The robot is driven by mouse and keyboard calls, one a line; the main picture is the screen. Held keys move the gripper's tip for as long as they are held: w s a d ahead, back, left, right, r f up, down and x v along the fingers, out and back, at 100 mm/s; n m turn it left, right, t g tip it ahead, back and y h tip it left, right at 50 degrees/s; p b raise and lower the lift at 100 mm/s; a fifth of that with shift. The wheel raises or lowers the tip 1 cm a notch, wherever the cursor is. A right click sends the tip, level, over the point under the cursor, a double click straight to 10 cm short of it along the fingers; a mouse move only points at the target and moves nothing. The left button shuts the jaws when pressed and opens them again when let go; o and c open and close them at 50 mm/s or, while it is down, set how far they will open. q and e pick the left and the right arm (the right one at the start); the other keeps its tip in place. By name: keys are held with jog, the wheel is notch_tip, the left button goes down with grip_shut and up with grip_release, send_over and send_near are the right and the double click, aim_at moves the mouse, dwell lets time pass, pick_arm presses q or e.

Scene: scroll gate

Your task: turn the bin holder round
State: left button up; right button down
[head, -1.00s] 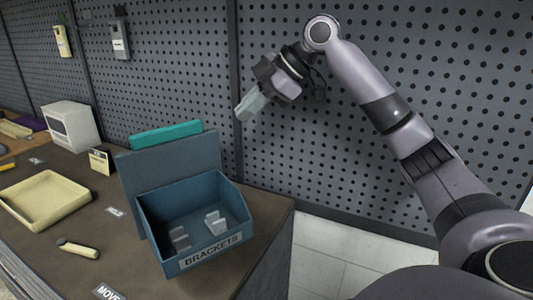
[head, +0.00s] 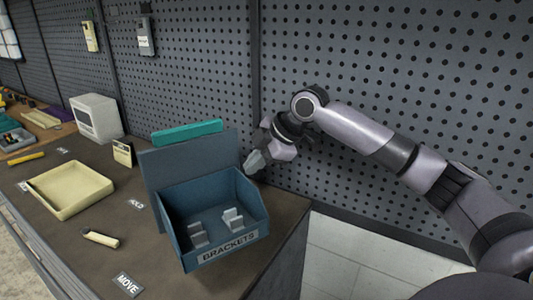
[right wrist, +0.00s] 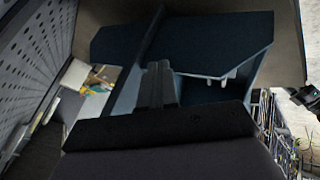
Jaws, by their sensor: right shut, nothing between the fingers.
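The bin holder is an upright grey-blue panel (head: 190,157) with a blue open-top bin (head: 190,245) on its near side, labelled BRACKETS. Grey brackets (head: 232,218) lie in the bin. A teal piece (head: 187,132) shows above and behind the panel's top edge. My right gripper (head: 254,163) is shut and empty, just right of the panel by the bin's far right corner. I cannot tell whether it touches. In the right wrist view its fingers (right wrist: 156,85) lie in front of the blue holder (right wrist: 212,45). My left gripper is not in view.
The holder stands near the right end of the dark bench (head: 285,215). A cream tray (head: 72,190), a light-handled tool (head: 101,238), a small card (head: 123,152) and a white box (head: 97,117) stand to its left. A pegboard wall (head: 400,80) rises behind. A MOVE label (head: 127,284) lies in front.

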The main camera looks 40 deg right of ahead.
jog(key=shift+w+p, duration=0.3)
jog(key=shift+w, duration=1.05)
jog(key=shift+d, duration=0.2)
